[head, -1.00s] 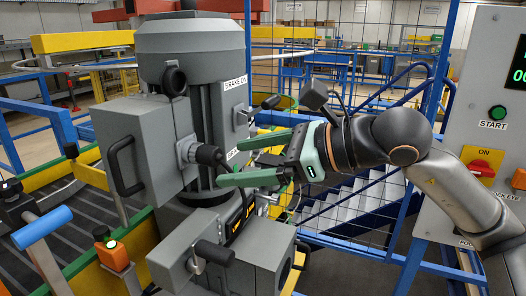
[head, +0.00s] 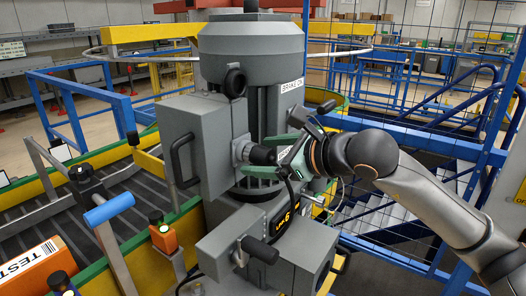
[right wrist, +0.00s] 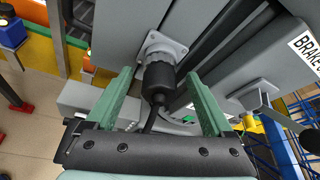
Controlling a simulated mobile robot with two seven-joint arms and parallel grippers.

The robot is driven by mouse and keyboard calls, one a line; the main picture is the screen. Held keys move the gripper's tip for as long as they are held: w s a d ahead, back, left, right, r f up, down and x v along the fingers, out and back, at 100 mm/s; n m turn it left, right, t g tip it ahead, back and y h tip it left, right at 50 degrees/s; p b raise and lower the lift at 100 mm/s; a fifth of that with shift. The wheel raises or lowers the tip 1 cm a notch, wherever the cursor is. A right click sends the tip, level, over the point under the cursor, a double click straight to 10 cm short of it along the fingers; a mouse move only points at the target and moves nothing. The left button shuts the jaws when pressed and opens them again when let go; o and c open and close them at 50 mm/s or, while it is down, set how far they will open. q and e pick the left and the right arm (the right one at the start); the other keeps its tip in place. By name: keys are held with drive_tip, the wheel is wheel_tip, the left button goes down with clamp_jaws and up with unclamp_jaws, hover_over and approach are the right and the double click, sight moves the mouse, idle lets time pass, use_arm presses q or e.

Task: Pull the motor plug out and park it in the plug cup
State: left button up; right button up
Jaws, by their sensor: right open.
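The motor plug (head: 263,155) is a black cylinder seated in a grey flanged socket (head: 241,151) on the side of the motor housing. In the right wrist view the plug (right wrist: 158,77) points into the socket plate, with its black cable trailing back toward the palm. My right gripper (head: 262,158) is open, its two green fingers on either side of the plug. In the right wrist view a gap shows between each finger and the plug. I cannot pick out the plug cup for certain. My left gripper is out of view.
A grey box with a black handle (head: 262,249) stands below the plug, beside a small yellow-lit display (head: 283,216). A grey cabinet (head: 195,140) is to the left. A BRAKE ON label (head: 291,86) is above. Blue stair rails and mesh stand behind my right arm.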

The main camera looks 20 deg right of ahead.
drive_tip(key=shift+w+a+f, duration=0.1)
drive_tip(key=shift+w, duration=0.15)
clamp_jaws()
idle(1.1)
